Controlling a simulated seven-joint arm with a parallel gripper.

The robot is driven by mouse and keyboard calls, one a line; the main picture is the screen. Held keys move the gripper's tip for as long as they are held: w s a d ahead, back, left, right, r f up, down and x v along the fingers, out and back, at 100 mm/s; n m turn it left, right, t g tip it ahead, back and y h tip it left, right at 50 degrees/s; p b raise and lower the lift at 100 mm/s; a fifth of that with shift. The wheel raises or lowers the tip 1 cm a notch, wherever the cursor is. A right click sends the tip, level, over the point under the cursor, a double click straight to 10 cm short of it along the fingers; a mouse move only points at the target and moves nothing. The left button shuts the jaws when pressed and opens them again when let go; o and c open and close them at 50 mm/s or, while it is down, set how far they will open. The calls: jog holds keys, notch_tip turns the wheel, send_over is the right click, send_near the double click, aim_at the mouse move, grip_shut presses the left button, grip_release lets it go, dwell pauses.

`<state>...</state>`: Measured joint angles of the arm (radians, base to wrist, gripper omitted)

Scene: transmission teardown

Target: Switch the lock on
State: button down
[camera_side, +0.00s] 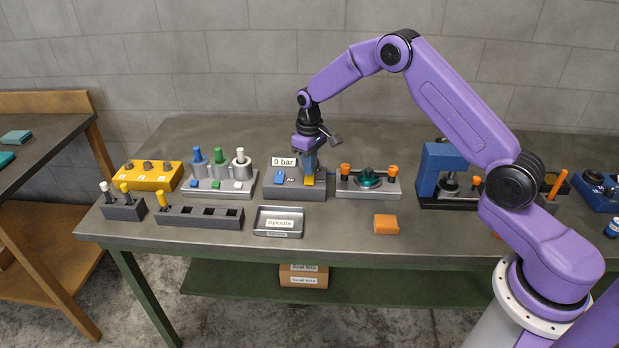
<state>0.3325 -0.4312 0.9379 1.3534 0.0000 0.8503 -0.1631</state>
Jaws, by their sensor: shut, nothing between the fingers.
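A grey control box (300,193) stands mid-table with a "0 bar" sign (284,162) at its back left. A small blue switch (280,177) is on its top left, beside a small label that is hard to read. A yellow part (309,181) shows at its right front. No part is legibly marked as a lock. My gripper (309,172) points down over the right side of the box, with shut, empty fingers close to the yellow part. I cannot tell whether they touch it. The gripper hides part of the box top.
Left of the box is a grey fixture (220,192) with blue, green and white-topped cylinders. Right is a fixture (368,185) with orange knobs and a teal part. A labelled metal tray (279,221) and an orange block (386,224) lie in front. A blue press (440,165) stands further right.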

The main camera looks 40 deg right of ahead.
jog(key=shift+f, duration=0.3)
jog(key=shift+r, duration=3.55)
jog(key=s+a+r+n, duration=0.2)
jog(key=s+a+r, duration=0.15)
jog(key=s, duration=0.35)
jog(key=s+a+r+n, duration=0.1)
jog(key=s+a+r, duration=0.1)
jog(key=s+a, duration=0.35)
jog(key=s+a+r+n, duration=0.2)
jog(key=s+r, duration=0.1)
jog(key=s, duration=0.5)
jog(key=s+d+n, duration=0.2)
jog(key=s+d, duration=0.1)
jog(key=s, duration=0.8)
jog(key=s+d+n, duration=0.2)
jog(key=s+d, duration=0.1)
jog(key=s, duration=0.8)
jog(key=shift+s+r+n, duration=0.25)
jog(key=shift+r+n, duration=0.05)
jog(key=shift+r, duration=0.05)
